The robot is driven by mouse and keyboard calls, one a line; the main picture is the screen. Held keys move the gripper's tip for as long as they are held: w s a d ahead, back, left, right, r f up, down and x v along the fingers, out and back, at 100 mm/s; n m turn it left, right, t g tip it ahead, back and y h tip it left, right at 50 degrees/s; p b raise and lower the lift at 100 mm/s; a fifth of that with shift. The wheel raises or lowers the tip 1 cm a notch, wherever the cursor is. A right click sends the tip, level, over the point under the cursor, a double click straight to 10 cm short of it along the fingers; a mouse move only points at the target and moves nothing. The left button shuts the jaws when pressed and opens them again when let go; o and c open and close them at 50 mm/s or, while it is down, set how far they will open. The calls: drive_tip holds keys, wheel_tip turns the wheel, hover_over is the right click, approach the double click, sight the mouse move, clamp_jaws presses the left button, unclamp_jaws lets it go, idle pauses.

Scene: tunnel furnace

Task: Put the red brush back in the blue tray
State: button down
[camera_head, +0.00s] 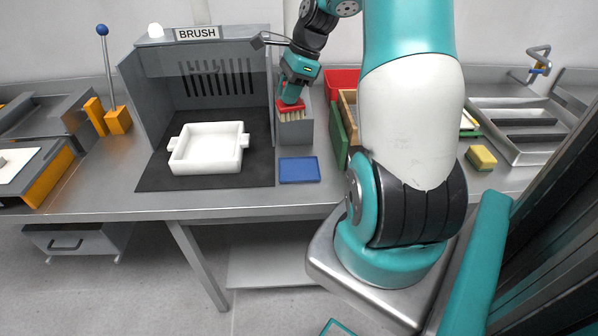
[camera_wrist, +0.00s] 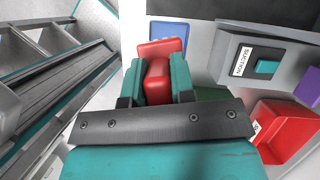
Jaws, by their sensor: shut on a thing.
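My gripper (camera_head: 291,98) is shut on the red brush (camera_head: 291,106), whose pale bristles point down. The brush is in front of a grey box in the head view, at the back of the bench. In the wrist view the red brush (camera_wrist: 158,72) sits between the teal fingers of my gripper (camera_wrist: 158,82). The flat blue tray (camera_head: 299,171) lies on the bench nearer the front, below the brush in the head view, and looks empty. Part of the blue tray (camera_wrist: 171,31) shows beyond the brush in the wrist view.
A white two-handled dish (camera_head: 207,150) stands on a dark mat in the open BRUSH booth (camera_head: 197,35), left of the tray. The grey box (camera_wrist: 222,64) carries a SUCTION label. A red bin (camera_wrist: 290,128) and green panel (camera_head: 337,133) are close by. A yellow sponge (camera_head: 481,158) lies far right.

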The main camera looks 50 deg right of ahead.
drive_tip(key=shift+s+d+r+m+t+h, duration=0.2)
drive_tip(key=shift+s+d+r+m, duration=0.15)
drive_tip(key=shift+m, duration=0.25)
drive_tip(key=shift+s+d+r+m+t+h, duration=0.1)
drive_tip(key=shift+s+d+r+m+h, duration=0.1)
drive_tip(key=shift+s+d+m, duration=0.35)
drive_tip(key=p, duration=0.2)
hover_over(299, 170)
wheel_tip(299, 170, down, 20)
drive_tip(key=shift+r, duration=0.2)
drive_tip(key=shift+f, duration=0.15)
drive_tip(key=c, duration=1)
unclamp_jaws()
drive_tip(key=shift+o, duration=0.2)
